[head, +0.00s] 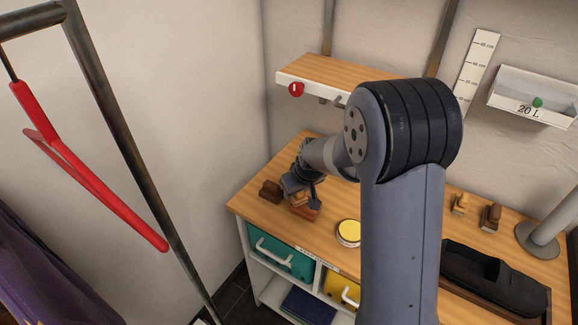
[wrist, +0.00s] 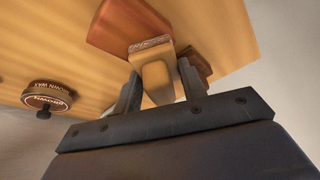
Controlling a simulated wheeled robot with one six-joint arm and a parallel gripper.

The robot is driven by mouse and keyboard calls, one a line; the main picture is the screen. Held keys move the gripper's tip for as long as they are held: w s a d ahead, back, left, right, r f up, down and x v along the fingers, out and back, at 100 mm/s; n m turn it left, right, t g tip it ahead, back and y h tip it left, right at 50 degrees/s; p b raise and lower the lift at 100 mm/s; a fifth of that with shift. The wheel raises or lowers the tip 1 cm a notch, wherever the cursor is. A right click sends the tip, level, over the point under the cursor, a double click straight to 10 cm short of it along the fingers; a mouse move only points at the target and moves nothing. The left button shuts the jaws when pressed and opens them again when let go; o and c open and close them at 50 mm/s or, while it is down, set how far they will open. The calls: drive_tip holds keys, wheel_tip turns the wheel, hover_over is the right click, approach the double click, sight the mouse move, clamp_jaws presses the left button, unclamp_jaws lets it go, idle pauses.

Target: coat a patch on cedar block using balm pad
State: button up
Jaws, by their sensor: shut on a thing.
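My gripper (head: 303,186) is shut on a tan wooden-handled pad, which I take to be the balm pad (wrist: 155,80). In the wrist view its handle lies between the two fingers (wrist: 160,88), with a speckled pale pad face at its far end. A reddish-brown block, likely the cedar block (wrist: 125,24), lies on the bench right by the pad face. In the head view the block (head: 308,213) shows just below my gripper. I cannot tell whether pad and block touch. The block's top is partly hidden.
A dark brown piece (head: 270,190) sits left of my gripper. A yellow-topped round tin (head: 349,232) stands to the right. A brown wax tin (wrist: 48,98) shows in the wrist view. Two brushes (head: 460,204) (head: 491,216) and a black caddy (head: 490,275) are further right. A shelf (head: 310,83) hangs above.

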wheel_tip(320, 180, up, 3)
drive_tip(key=shift+r+p, duration=0.2)
drive_tip(key=shift+p, duration=0.6)
drive_tip(key=shift+w+a+r+p, duration=0.1)
drive_tip(key=shift+r+p, duration=0.35)
drive_tip(key=shift+r, duration=0.15)
drive_tip(key=shift+r+p, duration=1)
drive_tip(key=shift+r, duration=0.8)
